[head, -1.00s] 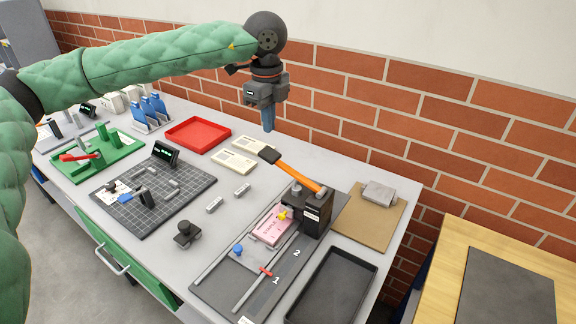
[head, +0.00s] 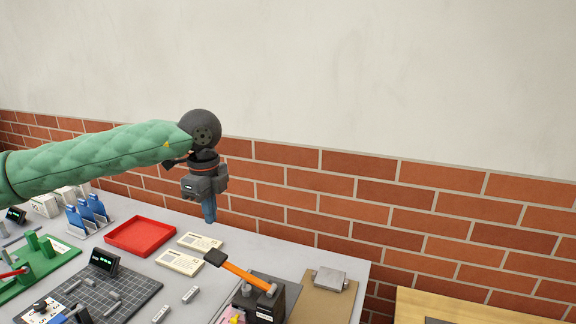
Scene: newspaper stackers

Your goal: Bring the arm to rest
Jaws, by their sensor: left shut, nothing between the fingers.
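My left arm comes in from the left in a green padded sleeve. My left gripper (head: 209,212) points down at the end of it, with its blue fingertips together and nothing between them. It hangs above the back part of the grey worktable (head: 330,258), in front of the brick wall. My right gripper is not in view.
A red tray (head: 140,252), cream pads (head: 180,262), an orange-handled lever (head: 245,273) on a black block (head: 272,303), a grey gridded mat (head: 140,290) and a brown board (head: 325,303) lie on the table. A wooden table (head: 470,308) stands at the right.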

